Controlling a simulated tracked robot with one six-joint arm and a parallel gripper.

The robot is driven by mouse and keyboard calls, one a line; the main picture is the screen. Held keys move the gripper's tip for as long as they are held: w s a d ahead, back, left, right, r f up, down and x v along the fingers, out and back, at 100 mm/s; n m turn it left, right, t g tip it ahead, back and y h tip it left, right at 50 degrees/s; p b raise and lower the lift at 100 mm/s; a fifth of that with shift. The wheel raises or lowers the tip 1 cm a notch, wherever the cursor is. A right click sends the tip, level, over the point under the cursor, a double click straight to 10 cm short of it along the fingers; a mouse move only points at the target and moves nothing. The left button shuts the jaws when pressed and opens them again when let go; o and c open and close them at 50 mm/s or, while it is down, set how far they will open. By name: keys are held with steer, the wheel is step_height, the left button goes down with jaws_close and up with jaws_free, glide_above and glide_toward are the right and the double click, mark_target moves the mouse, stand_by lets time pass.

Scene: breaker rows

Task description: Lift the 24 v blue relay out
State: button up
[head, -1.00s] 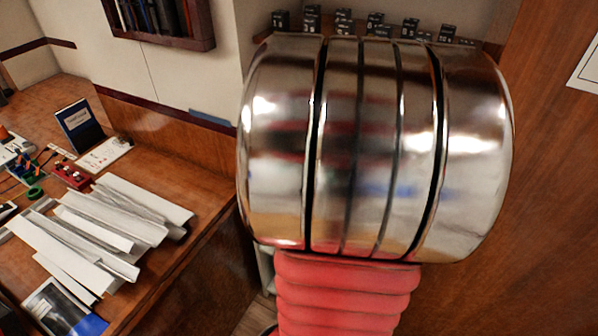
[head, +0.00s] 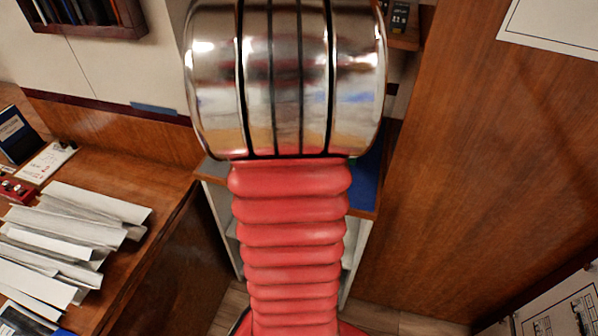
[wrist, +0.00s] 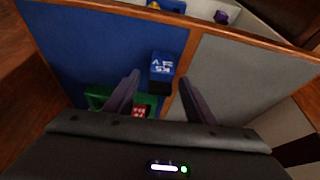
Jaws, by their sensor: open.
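In the wrist view, a blue-topped block with dark sides and white lettering (wrist: 162,68) stands on a blue surface (wrist: 85,45). Its lettering is upside down and too small to read surely, so I cannot confirm it is the 24 V relay. My gripper (wrist: 159,77) is open and empty. Its two dark fingers point towards the block, which shows between their tips. I cannot tell how far above it they are. My gripper is not visible in the head view.
A grey panel (wrist: 235,75) lies right of the blue surface, past a wooden divider (wrist: 188,62). A wooden edge (wrist: 245,35) runs along the far side. In the head view, a desk with white strips (head: 75,240) is left, and a wooden panel (head: 480,160) right.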

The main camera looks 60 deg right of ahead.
steer(key=shift+c, duration=0.5)
steer(key=c, duration=1.1)
